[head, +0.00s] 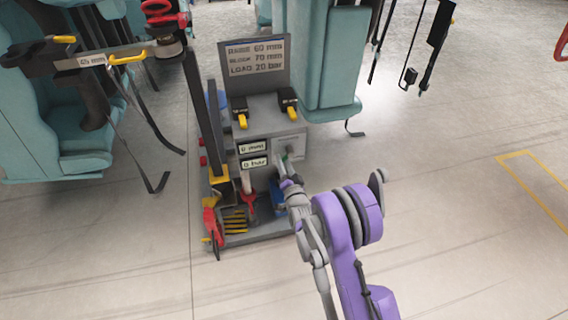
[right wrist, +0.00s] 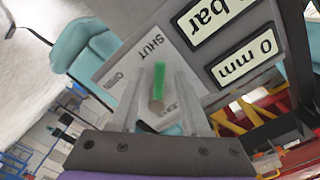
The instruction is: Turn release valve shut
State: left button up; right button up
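The release valve's green handle (right wrist: 159,78) is on the front panel of a grey pump cart (right wrist: 125,75). The panel is marked SHUT and OPEN beside the handle. I cannot tell for certain which mark the handle points to. In the head view the green handle (head: 285,157) is small and partly hidden by my right gripper (head: 284,162). In the right wrist view, the fingers of my right gripper (right wrist: 160,84) stand apart on either side of the handle, with a gap on each side. My left gripper is not in view.
The cart's readouts (head: 253,155) show 0 mm and 0 bar. A sign (head: 257,60) stands behind, with two yellow-handled items (head: 242,118) on top. Teal seats (head: 330,60) stand behind and left, with hanging straps. The floor at right (head: 450,210) is clear.

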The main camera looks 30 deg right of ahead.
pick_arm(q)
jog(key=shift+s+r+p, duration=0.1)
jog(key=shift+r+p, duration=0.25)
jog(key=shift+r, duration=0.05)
pick_arm(e)
jog(key=v, duration=1.1)
jog(key=shift+w, duration=0.1)
jog(key=s+a+r+n+g+y, duration=0.3)
jog(key=s+a+r+n+g, duration=0.35)
jog(key=s+a, duration=0.2)
jog(key=s+a+n+g+y, duration=0.1)
jog(key=s+a+n+g, duration=0.15)
jog(key=s, duration=0.85)
jog(key=s+a+n+g, duration=0.2)
jog(key=s+n+g, duration=0.15)
jog(key=s, duration=0.65)
pick_arm(q)
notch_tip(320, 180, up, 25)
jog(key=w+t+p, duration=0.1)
jog(key=p, duration=2.1)
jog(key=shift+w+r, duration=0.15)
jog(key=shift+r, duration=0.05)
pick_arm(e)
notch_tip(320, 180, up, 25)
jog(key=w, duration=0.1)
jog(key=shift+w+d+m, duration=0.2)
jog(key=shift+w+m, duration=0.15)
jog(key=shift+w, duration=0.05)
